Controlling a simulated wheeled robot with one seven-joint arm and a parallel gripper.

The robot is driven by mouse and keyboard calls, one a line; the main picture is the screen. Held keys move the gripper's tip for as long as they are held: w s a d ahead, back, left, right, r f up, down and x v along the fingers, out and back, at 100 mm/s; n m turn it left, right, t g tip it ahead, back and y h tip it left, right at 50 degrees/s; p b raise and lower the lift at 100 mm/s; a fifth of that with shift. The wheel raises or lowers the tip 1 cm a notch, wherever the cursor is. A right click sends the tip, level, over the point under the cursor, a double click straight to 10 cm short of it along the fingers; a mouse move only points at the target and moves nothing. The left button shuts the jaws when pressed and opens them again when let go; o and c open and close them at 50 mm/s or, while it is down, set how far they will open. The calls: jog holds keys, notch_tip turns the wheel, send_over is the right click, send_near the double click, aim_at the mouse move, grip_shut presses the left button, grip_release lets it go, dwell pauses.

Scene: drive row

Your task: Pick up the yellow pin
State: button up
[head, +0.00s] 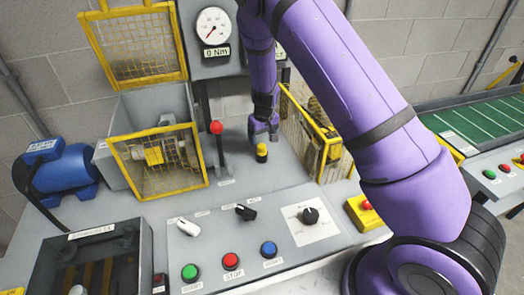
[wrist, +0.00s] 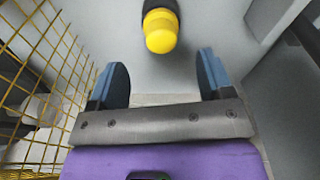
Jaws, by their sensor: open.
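The yellow pin (head: 262,149) stands upright on the grey bench, with a yellow top and a dark lower part. In the wrist view the yellow pin (wrist: 160,30) is at the top middle, beyond the fingertips and roughly centred between them. My gripper (head: 264,133) is just above and beside the pin in the head view. In the wrist view my gripper (wrist: 161,80) is open, with its two blue-grey fingers apart and nothing between them. I cannot tell whether the gripper touches the pin in the head view.
A yellow mesh guard (head: 305,135) stands close right of the gripper. A lever with a red knob (head: 216,128) rises to the left. Another mesh guard (head: 160,160) covers a coupling further left. The control panel (head: 265,225) with buttons and knobs lies in front.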

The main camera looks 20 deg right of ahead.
aim_at(262, 145)
jog(key=shift+a+f, duration=0.15)
jog(key=shift+f, duration=2.6)
jog(key=c, duration=1)
